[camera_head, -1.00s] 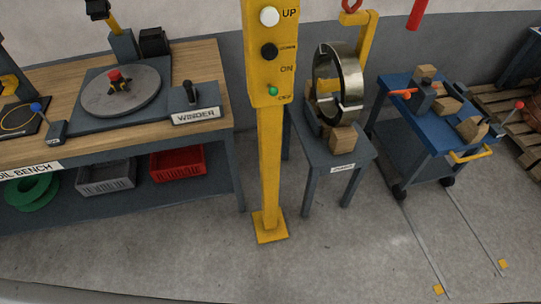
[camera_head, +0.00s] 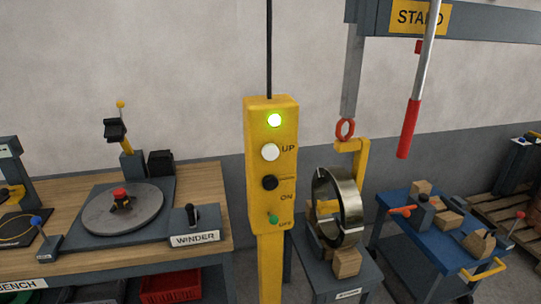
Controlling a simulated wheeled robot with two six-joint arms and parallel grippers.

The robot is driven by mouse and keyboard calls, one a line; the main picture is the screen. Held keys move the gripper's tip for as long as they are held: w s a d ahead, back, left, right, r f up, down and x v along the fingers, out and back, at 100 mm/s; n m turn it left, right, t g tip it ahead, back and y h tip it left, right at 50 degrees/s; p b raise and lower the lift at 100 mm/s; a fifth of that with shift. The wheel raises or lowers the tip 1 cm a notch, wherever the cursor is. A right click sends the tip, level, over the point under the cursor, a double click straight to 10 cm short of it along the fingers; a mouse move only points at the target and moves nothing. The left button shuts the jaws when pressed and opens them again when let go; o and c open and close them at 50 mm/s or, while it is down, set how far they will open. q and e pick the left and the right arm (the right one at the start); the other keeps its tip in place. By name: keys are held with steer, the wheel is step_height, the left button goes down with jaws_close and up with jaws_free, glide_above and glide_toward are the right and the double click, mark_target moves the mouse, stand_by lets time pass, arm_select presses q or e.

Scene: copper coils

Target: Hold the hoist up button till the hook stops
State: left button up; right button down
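The yellow hoist control box (camera_head: 272,180) stands on a yellow post in the middle of the head view. Its white button marked UP (camera_head: 270,152) sits below a lit green lamp (camera_head: 274,120). A black button (camera_head: 269,183) and a small green switch (camera_head: 272,219) are lower on the box. The yellow hook (camera_head: 361,170) hangs from a red ring (camera_head: 345,129) beside a metal coil (camera_head: 350,206). The coil stands upright on wooden blocks on a small grey stand (camera_head: 325,278). I cannot tell whether the hook touches the coil. Neither gripper shows.
A winder bench (camera_head: 70,265) with a round turntable (camera_head: 120,212) is at the left. A blue cart (camera_head: 405,206) with wooden blocks is at the right. A red-handled lever (camera_head: 410,128) hangs from the grey beam (camera_head: 480,22) at upper right.

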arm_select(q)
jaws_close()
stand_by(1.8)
